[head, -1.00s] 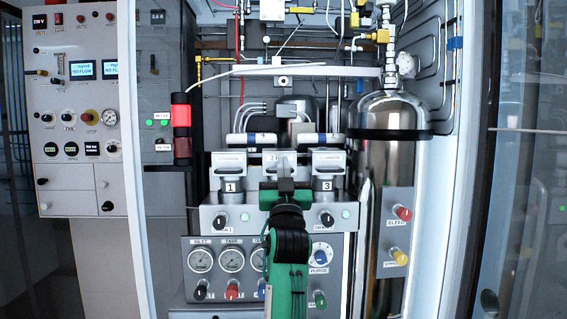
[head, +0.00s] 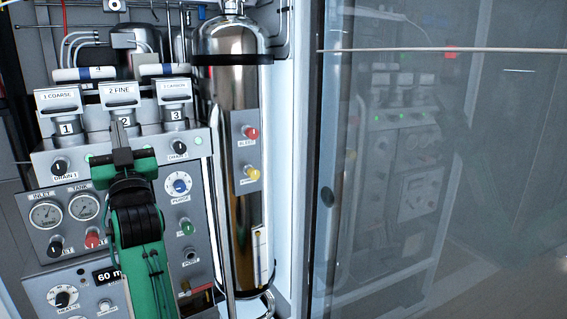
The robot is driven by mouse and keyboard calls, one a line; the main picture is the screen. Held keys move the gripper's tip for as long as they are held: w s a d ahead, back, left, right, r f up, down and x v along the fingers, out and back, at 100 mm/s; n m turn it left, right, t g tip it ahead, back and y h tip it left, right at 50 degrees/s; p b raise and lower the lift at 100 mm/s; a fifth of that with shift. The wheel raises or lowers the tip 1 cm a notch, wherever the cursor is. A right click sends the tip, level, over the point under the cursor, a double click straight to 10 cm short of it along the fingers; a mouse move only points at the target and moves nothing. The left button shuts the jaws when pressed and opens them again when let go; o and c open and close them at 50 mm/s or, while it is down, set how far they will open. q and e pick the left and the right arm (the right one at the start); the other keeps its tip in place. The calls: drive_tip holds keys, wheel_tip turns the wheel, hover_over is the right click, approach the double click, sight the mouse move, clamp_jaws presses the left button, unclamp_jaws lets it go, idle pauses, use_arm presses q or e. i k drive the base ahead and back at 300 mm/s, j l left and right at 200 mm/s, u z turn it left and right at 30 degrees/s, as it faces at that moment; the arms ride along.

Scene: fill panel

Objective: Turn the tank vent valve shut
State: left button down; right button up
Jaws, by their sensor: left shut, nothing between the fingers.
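A tall chrome tank (head: 225,100) stands right of the fill panel. A small grey plate (head: 245,140) on its front carries a red knob (head: 251,133), labelled something like BLEED, and a yellow knob (head: 252,173) whose label is too small to read. I cannot tell for certain which knob is the tank vent valve. My left gripper (head: 120,132) is shut and empty, pointing up in front of the filter housing marked 2 FINE. It is left of both tank knobs and apart from them in the picture. My right gripper is not in view.
The fill panel (head: 205,225) holds gauges and a blue PURGE dial (head: 179,185). My green left arm hides part of it. A white cabinet post (head: 298,170) stands right of the tank. Beyond it is a large reflective glass pane (head: 430,260).

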sight(92, 240)
drive_tip(key=k, duration=0.85)
